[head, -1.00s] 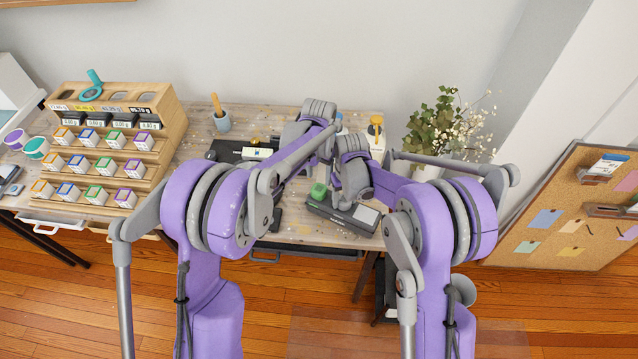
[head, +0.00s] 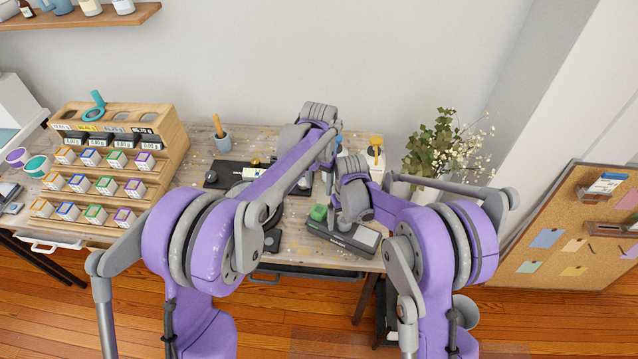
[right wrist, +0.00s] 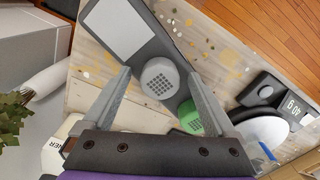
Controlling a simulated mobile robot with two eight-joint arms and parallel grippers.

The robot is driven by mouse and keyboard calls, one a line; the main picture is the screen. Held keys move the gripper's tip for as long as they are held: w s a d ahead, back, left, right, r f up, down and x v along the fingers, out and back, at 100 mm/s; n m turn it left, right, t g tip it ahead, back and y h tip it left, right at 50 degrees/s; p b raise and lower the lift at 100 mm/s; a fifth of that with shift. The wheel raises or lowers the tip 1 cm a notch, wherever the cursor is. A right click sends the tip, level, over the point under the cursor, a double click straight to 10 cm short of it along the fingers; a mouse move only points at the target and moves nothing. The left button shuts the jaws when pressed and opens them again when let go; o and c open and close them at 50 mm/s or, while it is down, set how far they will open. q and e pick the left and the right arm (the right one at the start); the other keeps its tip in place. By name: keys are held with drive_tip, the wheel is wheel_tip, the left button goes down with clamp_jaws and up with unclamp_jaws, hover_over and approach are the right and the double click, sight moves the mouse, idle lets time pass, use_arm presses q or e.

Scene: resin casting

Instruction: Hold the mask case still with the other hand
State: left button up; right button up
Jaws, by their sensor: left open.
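The mask case appears to be the dark grey box (head: 345,240) with a pale panel, at the table's front edge; it also shows in the right wrist view (right wrist: 128,38). A grey round piece with a dotted top (right wrist: 160,75) and a green piece (right wrist: 190,118) are at its end; the green one shows in the head view (head: 318,212). My right gripper (right wrist: 158,80) is open, its fingers on either side of the round piece with gaps visible. My left gripper (head: 328,182) is open above the table behind the case, largely hidden by my arms.
A black mat (head: 225,178), a white bottle with an amber top (head: 376,150) and a plant (head: 435,150) are behind. A wooden rack (head: 160,125) fills the table's left.

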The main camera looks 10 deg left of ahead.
wheel_tip(320, 180, up, 11)
idle(0.7)
drive_tip(key=shift+f, duration=0.1)
